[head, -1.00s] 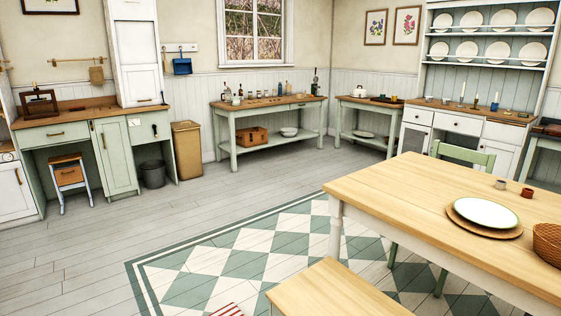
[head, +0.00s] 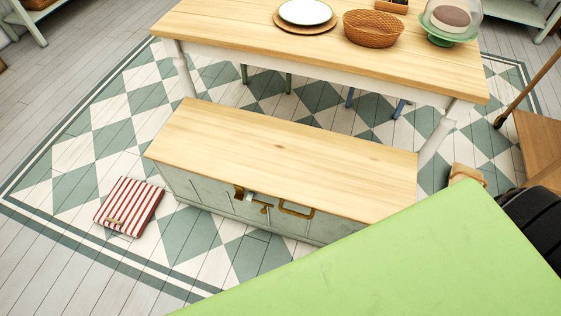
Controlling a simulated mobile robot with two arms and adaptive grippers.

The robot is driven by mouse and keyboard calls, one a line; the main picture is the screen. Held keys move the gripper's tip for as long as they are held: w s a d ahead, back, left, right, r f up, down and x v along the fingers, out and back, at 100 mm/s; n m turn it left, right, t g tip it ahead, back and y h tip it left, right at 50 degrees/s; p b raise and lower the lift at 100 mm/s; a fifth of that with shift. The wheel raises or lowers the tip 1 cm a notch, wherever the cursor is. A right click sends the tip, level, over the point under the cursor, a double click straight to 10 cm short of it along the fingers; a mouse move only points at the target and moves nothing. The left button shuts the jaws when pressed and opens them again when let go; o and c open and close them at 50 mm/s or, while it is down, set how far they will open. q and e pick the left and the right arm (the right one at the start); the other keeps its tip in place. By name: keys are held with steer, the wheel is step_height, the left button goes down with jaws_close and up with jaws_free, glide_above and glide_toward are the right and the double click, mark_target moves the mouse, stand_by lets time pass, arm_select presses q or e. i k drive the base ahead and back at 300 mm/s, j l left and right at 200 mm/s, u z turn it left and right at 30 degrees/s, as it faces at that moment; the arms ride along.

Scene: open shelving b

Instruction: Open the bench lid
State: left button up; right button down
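The bench (head: 200,196) has a painted grey-green body and stands in front of the dining table. Its flat pale-wood lid (head: 285,155) lies shut on top. On the bench front are a brass latch-like fitting (head: 252,199) and, to its right, a brass loop handle (head: 296,210). I cannot tell whether the fitting is fastened. Neither of my grippers is in view. The right end of the bench front is hidden behind a bright green surface.
The dining table (head: 350,45) behind holds a white plate (head: 305,12), a woven basket (head: 374,30) and a domed cake stand (head: 450,22). A striped cushion (head: 130,205) lies on the floor left of the bench. The bright green surface (head: 420,260) fills the lower right.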

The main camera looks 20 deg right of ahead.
mark_target(361, 181)
steer(key=z, duration=0.55)
steer(key=k+j+z, duration=0.15)
steer(key=j, duration=0.25)
steer(key=j+z, duration=0.15)
steer(key=j, duration=0.25)
steer(key=k, duration=0.05)
